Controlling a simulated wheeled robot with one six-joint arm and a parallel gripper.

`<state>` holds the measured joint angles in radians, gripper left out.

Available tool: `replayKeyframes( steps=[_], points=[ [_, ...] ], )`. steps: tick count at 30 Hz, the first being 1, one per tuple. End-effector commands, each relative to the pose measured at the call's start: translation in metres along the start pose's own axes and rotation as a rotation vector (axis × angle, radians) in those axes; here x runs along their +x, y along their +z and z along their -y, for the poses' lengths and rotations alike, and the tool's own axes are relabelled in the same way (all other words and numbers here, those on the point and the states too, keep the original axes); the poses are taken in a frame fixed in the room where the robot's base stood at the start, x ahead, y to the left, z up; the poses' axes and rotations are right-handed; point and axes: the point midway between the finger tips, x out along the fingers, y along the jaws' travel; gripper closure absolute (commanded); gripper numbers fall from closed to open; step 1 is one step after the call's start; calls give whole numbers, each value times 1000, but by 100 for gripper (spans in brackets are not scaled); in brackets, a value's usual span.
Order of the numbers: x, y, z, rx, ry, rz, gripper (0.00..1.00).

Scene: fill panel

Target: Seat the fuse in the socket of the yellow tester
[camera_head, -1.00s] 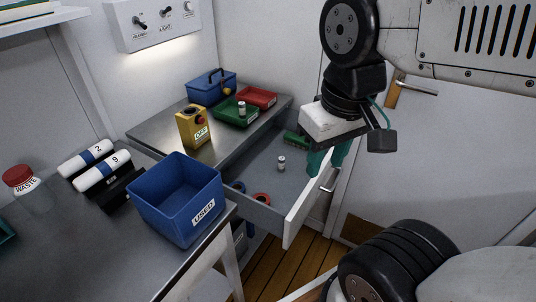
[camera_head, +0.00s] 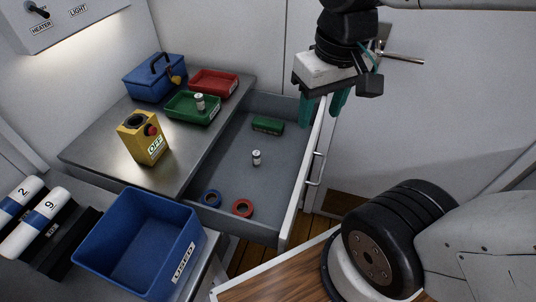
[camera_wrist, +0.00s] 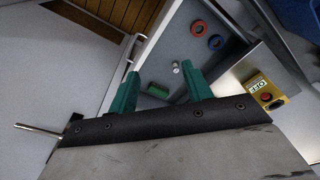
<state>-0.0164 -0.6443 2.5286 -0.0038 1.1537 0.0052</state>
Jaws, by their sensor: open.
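The yellow tester (camera_head: 143,140) stands on the metal bench top, with an "OFF" label, a red button and a dark round opening on top. It also shows in the wrist view (camera_wrist: 265,92). One small white fuse (camera_head: 257,158) stands upright in the open drawer, and shows in the wrist view (camera_wrist: 176,67). Another similar white fuse (camera_head: 200,101) stands in the green tray (camera_head: 180,108). My gripper (camera_head: 322,108) is open and empty, high above the drawer's far right side. In the wrist view its green fingers (camera_wrist: 160,88) are spread, with the drawer fuse seen beyond them.
The open drawer (camera_head: 232,150) also holds a green block (camera_head: 268,125), a blue ring (camera_head: 211,198) and a red ring (camera_head: 242,208). A red tray (camera_head: 213,83) and blue toolbox (camera_head: 155,78) stand behind. The blue "USED" bin (camera_head: 138,243) is at front left.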

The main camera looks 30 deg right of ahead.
Motion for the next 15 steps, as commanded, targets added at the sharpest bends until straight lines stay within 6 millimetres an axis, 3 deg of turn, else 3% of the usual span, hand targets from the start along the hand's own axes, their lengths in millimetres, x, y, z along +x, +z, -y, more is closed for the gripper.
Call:
replayKeyframes(
  steps=[8, 15],
  points=[
    [53, -81, 6, -31, -3, 41, 51],
    [122, -140, 14, -57, -5, 68, 51]
  ],
)
